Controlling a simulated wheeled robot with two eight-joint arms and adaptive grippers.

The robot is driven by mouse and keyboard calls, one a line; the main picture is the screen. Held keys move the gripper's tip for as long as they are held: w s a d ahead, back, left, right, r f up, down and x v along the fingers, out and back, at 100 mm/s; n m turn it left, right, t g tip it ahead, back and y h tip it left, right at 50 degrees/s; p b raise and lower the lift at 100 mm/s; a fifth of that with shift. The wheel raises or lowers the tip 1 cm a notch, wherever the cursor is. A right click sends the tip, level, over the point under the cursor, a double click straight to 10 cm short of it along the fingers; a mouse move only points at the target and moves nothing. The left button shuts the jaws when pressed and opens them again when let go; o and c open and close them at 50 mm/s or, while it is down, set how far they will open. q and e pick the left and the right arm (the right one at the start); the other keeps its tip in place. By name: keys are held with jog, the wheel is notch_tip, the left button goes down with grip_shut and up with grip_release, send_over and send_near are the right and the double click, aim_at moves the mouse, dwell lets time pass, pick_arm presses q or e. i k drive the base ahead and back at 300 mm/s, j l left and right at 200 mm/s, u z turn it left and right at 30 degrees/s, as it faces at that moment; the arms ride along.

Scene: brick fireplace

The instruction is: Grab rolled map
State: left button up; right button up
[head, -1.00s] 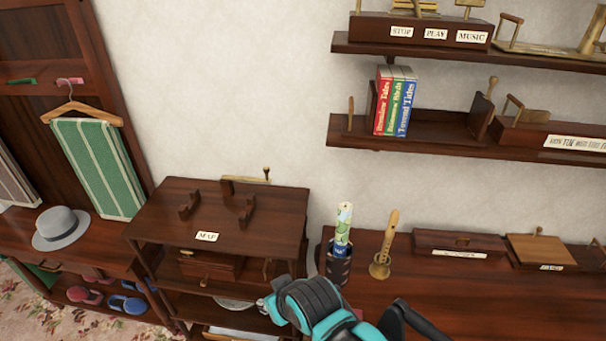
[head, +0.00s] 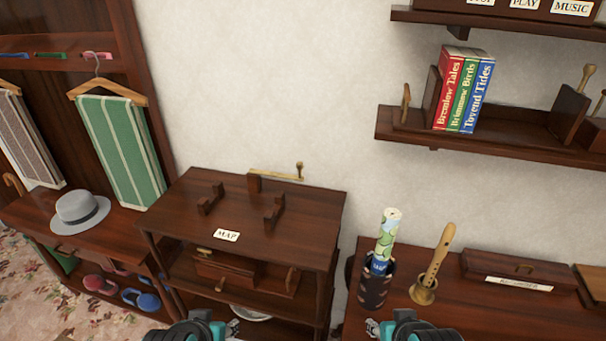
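The rolled map (head: 388,232) is a pale roll with green and blue print and a blue band. It stands upright, slightly tilted, in a dark cylindrical holder (head: 374,290) on the right-hand cabinet; its lower end is hidden inside. My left gripper (head: 232,328) is at the bottom edge, in front of the MAP-labelled stand and well left of the map. My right gripper (head: 373,328) is at the bottom edge, in the picture just below the holder and apart from the map. Both grippers are mostly cut off, so their finger opening is unclear.
A wooden recorder in a brass stand (head: 424,291) is close right of the holder. The shelf stand with the MAP label (head: 227,236) carries two empty cradle supports (head: 273,212). A wall shelf (head: 480,145) with books hangs above. A grey hat (head: 78,210) sits left.

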aim_at(391, 218)
jog(key=k+l+u, duration=0.1)
jog(key=l+u, duration=0.2)
jog(key=k+l+u, duration=0.15)
jog(key=l+u, duration=0.15)
jog(key=l, duration=0.15)
jog(key=k+l+u, duration=0.15)
jog(key=l+u, duration=0.15)
jog(key=k+l+u, duration=0.3)
jog(key=i+l, duration=0.05)
jog(key=i, duration=0.05)
